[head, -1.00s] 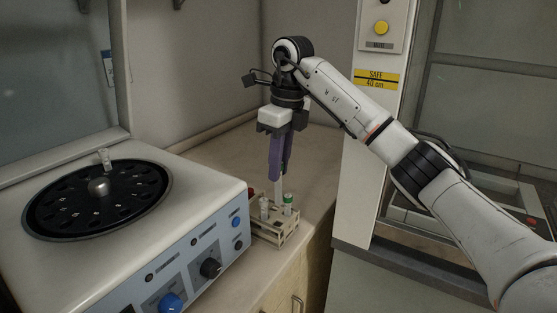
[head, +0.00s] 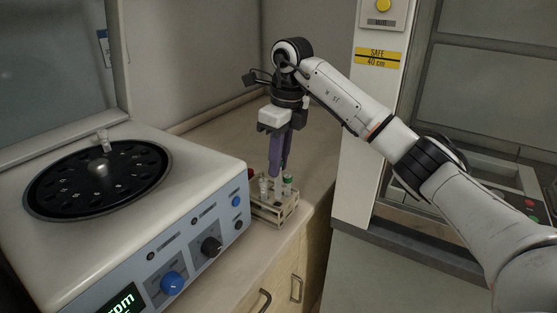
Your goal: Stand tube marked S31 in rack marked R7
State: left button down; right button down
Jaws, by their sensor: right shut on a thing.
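My right gripper (head: 280,172) points straight down over the small pale rack (head: 275,213) on the counter. Its purple fingers are shut on a slim clear tube (head: 276,189), held upright and mostly hidden by the fingers. The tube's lower end is at the rack's top; I cannot tell how far it is inside a hole. A white-topped tube (head: 263,190) and a green-capped tube (head: 287,185) stand in the rack on either side of it. The markings S31 and R7 cannot be read. My left gripper is not in view.
A benchtop instrument with a round black carousel (head: 60,195) stands left, close beside the rack. One tube (head: 104,140) stands up at the carousel's back. A white cabinet post (head: 352,185) rises to the right. Bare counter (head: 318,150) lies behind the rack.

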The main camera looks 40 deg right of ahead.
aim_at(277, 195)
jog(key=shift+f, duration=0.4)
dwell(0.6)
jog(key=shift+f+b, duration=0.75)
jog(key=shift+f, duration=1.1)
jog(key=shift+f, duration=0.1)
jog(key=shift+f+b, duration=0.5)
jog(key=shift+f, duration=0.6)
jog(key=c, duration=1.6)
grip_release()
